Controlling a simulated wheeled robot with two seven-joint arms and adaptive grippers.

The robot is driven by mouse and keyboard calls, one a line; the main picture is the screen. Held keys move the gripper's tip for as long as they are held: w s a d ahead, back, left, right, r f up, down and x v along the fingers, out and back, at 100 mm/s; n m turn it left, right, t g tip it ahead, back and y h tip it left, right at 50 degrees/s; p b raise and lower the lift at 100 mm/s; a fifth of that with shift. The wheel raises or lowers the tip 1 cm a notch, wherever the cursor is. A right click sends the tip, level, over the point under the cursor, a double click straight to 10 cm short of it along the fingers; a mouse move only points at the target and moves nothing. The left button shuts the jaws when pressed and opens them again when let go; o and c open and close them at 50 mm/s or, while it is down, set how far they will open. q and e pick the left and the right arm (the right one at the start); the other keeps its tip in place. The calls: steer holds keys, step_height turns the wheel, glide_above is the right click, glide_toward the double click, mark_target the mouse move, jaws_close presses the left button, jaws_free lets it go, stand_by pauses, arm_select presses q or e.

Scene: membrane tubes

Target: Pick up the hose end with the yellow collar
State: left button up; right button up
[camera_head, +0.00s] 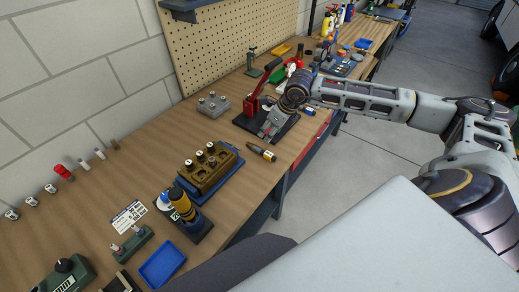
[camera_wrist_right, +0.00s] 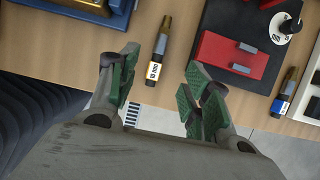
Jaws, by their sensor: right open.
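The hose end with the yellow collar (camera_head: 262,153) lies on the wooden bench near its front edge. My right gripper (camera_head: 270,128) is open and empty. Its green-padded fingers (camera_wrist_right: 157,82) stand apart, one to either side of the collar in the picture, not closed on it. My left gripper is not in view.
A black base plate (camera_wrist_right: 212,45) with a red press (camera_head: 253,98) stands right of the hose end in the wrist view. Another hose end with a blue collar (camera_wrist_right: 284,93) lies beyond it. A brown block (camera_head: 205,172) on a blue base stands left of the yellow-collared end.

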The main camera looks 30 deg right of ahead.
steer(key=p, duration=0.1)
glide_toward(259, 148)
steer(key=shift+w+a+f, duration=0.2)
steer(key=shift+a+f, duration=0.15)
steer(key=shift+f, duration=0.35)
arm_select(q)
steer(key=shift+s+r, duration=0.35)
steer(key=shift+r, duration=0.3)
arm_select(e)
steer(key=shift+x, duration=1.05)
steer(key=shift+p+x, duration=0.8)
steer(key=shift+x, duration=0.5)
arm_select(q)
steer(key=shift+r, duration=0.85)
arm_select(e)
steer(key=shift+x, duration=1.3)
steer(key=shift+d, duration=0.2)
steer(key=shift+c, duration=0.2)
